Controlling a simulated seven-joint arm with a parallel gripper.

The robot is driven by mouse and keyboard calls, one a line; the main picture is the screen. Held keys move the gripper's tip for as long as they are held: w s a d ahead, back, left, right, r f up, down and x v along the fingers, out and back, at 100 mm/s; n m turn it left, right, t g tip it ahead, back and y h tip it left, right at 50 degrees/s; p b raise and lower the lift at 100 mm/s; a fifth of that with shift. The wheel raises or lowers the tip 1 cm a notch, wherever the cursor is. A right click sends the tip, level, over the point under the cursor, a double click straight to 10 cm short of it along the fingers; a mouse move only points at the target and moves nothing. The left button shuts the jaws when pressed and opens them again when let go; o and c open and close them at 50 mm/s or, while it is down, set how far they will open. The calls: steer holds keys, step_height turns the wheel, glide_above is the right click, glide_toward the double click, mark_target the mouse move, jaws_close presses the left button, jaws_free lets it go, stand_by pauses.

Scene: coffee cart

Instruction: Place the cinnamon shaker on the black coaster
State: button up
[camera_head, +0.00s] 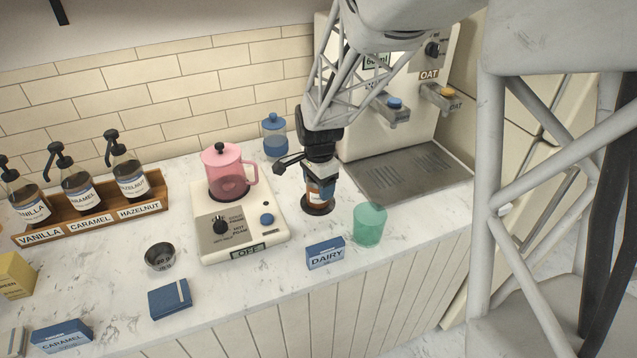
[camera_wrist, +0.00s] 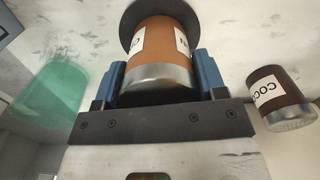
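The cinnamon shaker (camera_head: 318,192), orange-brown with a white label and a metallic cap, stands upright over the black coaster (camera_head: 318,211) in the head view. In the wrist view the shaker (camera_wrist: 158,56) sits between the two blue fingers of my gripper (camera_wrist: 162,84), which look closed against its sides. The dark round coaster (camera_wrist: 204,20) shows behind its base. I cannot tell whether the base touches the coaster. In the head view my gripper (camera_head: 320,178) points down around the shaker's top and partly hides it.
A dark brown cocoa shaker (camera_wrist: 277,98) stands to the right in the wrist view. A green cup (camera_head: 369,225) and a blue dairy box (camera_head: 325,254) are near the coaster.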

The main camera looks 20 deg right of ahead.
steer(key=o, duration=0.4)
steer(key=shift+r, duration=0.1)
step_height(320, 180, up, 12)
steer(key=shift+r, duration=0.1)
stand_by(0.6)
stand_by(0.5)
steer(key=s+a+r+n+t, duration=0.1)
steer(key=s+a+n, duration=0.1)
steer(key=s+n, duration=0.3)
steer(key=s+a+r+n, duration=0.2)
steer(key=s+n, duration=0.3)
steer(key=s, duration=0.7)
steer(key=s+a+r+n+t, duration=0.1)
steer(key=s+a+n, duration=0.3)
steer(key=s, duration=0.4)
steer(key=shift+s+r+n+t, duration=0.25)
steer(key=shift+n+t, duration=0.05)
steer(key=shift+n, duration=0.5)
